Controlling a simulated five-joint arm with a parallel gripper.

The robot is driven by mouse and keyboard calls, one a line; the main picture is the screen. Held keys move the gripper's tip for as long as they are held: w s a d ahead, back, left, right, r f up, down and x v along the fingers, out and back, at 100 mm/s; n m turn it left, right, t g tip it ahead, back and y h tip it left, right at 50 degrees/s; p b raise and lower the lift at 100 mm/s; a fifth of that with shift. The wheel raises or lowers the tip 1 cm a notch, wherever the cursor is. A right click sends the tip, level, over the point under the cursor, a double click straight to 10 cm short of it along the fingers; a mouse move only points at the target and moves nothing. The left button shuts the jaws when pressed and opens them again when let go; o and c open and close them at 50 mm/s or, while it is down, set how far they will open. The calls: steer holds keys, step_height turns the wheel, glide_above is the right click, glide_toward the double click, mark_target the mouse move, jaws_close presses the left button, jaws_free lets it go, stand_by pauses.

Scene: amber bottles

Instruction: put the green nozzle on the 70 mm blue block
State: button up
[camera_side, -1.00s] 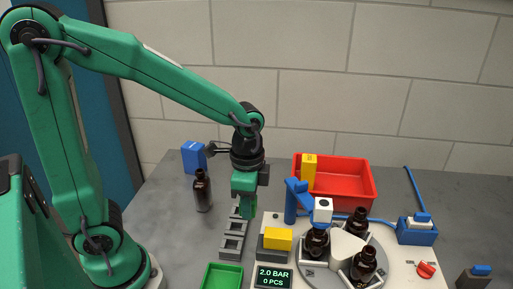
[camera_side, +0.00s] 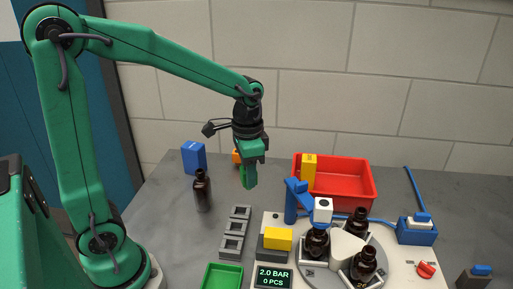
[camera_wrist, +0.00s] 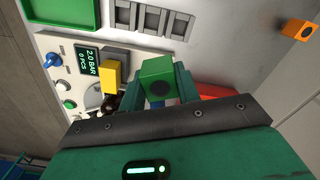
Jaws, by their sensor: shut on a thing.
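A dark amber bottle (camera_side: 202,191) stands between the blue block and the rack (camera_side: 232,243). An orange piece (camera_side: 237,156) shows behind my gripper. A red bin (camera_side: 348,180) and a turntable with bottles (camera_side: 385,262) lie right. A green tray (camera_side: 222,276) is at the front.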

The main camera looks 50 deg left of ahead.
steer(key=w+a+r+n, duration=0.1)
steer(key=a+r+n, duration=0.3)
steer(key=a+n, duration=0.5)
steer(key=w+a+r+n, duration=0.2)
steer(key=a+r+n, duration=0.2)
steer(key=a, duration=0.8)
glide_above(192, 145)
step_height(192, 145, down, 7)
steer(key=shift+f, duration=0.2)
steer(key=shift+f, duration=0.1)
steer(key=shift+f, duration=1.9)
steer(key=shift+f, duration=0.15)
steer(key=o, duration=1)
steer(key=shift+c, duration=0.2)
